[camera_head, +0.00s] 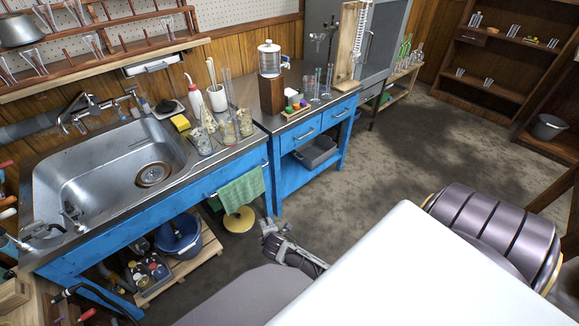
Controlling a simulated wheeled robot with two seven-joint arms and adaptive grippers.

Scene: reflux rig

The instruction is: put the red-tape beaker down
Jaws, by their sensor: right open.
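Several glass beakers stand close together on the dark counter to the right of the sink, among them a left one (202,142), a middle one (228,131) and a right one (245,122). Red tape is too small to make out on any of them. My right gripper (268,230) is low in front of the blue cabinets, below and apart from the counter. It is open, with nothing seen in it. My left gripper is not in view.
A steel sink (95,175) fills the left counter. A yellow sponge (180,122), a white wash bottle (194,95) and a white pot (217,98) stand behind the beakers. A green towel (241,190) hangs at the front. The floor (390,150) to the right is clear.

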